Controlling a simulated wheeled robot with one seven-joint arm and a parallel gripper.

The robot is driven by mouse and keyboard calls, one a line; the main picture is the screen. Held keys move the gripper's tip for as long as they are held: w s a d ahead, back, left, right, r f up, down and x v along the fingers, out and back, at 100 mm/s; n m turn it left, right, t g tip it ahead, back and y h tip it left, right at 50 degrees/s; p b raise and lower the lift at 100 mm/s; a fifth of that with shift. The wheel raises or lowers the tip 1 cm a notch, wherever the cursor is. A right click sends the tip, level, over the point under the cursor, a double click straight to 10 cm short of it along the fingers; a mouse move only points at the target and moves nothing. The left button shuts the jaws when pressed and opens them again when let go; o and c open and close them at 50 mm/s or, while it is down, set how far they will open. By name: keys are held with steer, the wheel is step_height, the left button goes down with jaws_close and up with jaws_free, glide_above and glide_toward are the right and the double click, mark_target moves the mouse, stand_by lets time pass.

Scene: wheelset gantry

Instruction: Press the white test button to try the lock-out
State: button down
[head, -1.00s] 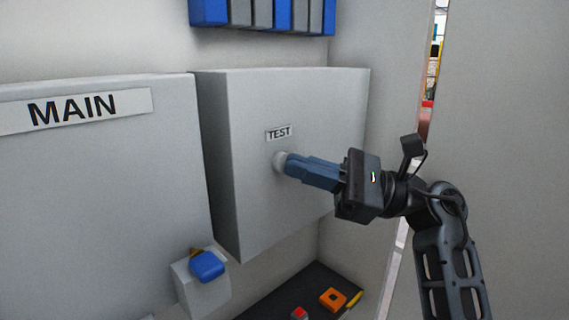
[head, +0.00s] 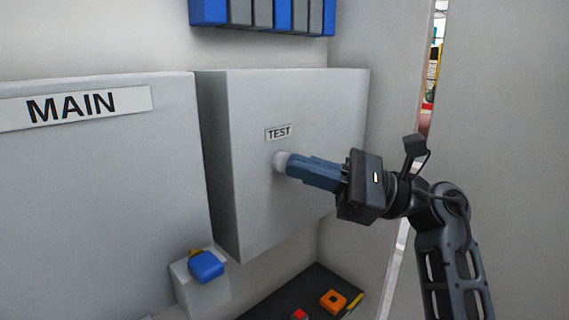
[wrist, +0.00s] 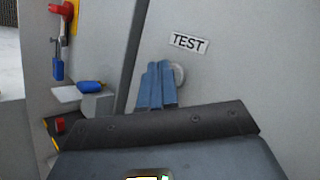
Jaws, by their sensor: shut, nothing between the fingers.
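The white test button (head: 281,161) sits on the front of the grey box (head: 240,190), just below the TEST label (head: 279,132). My gripper (head: 290,164) is shut and empty, with its blue fingertips at the button's right side in the head view. They look to be touching it or very close; I cannot tell which. In the wrist view the button (wrist: 179,75) shows just right of my gripper's fingertips (wrist: 160,66), below the TEST label (wrist: 189,42). The fingers hide part of the button there.
A grey MAIN panel (head: 100,200) stands at the left. A dark tray (head: 268,300) holds an orange piece (head: 333,301) and a red one. Blue and grey modules (head: 262,14) line the top.

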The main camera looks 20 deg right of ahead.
steer(key=shift+s+d, duration=0.1)
steer(key=shift+s, duration=0.35)
steer(key=shift+s+d+b, duration=0.15)
steer(key=shift+s+d, duration=0.1)
steer(key=shift+s, duration=0.55)
steer(key=shift+s+d+b, duration=0.2)
steer(key=shift+s+d, duration=0.1)
steer(key=shift+s, duration=0.45)
steer(key=shift+s+d+b, duration=0.15)
steer(key=shift+s+d, duration=0.1)
steer(key=shift+s, duration=0.55)
